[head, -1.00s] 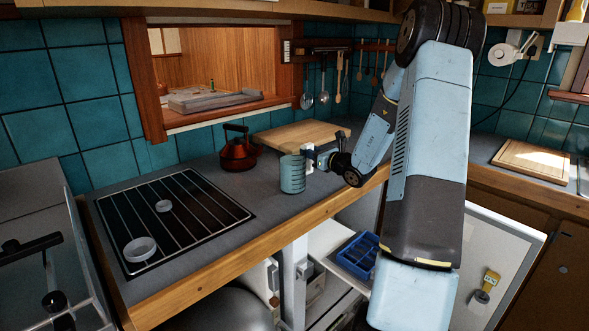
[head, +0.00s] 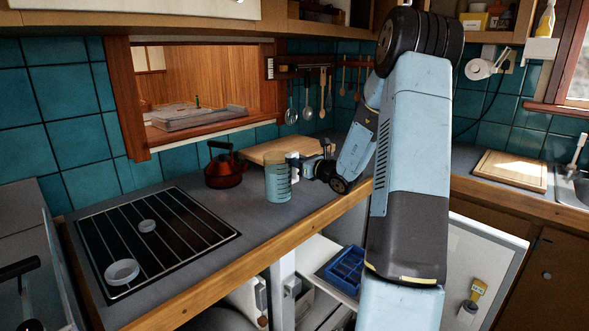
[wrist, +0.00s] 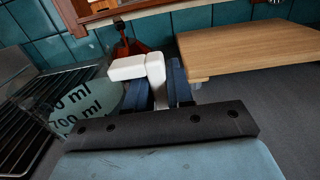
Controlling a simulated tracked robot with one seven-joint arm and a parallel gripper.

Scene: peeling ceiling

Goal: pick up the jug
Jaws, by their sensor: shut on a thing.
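The jug (head: 278,184) is a pale teal measuring cup with dark marks and a white handle. It is upright over the grey counter, right of the red kettle. It appears slightly raised, but no clear gap shows under it. My gripper (head: 296,166) is at its right side. In the wrist view the white handle (wrist: 128,68) is between the dark blue fingers of my gripper (wrist: 160,85), which is shut on it. The jug's body (wrist: 88,110) shows left of the fingers, with printed millilitre marks; its lower part is hidden by my gripper's body.
The red kettle (head: 226,172) stands behind left of the jug. A wooden board (head: 270,151) lies behind it. The black hob (head: 150,240) at left bears two small white dishes. A wooden pass-through frame (head: 118,105) is on the back wall. The counter's wooden front edge (head: 240,258) is nearby.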

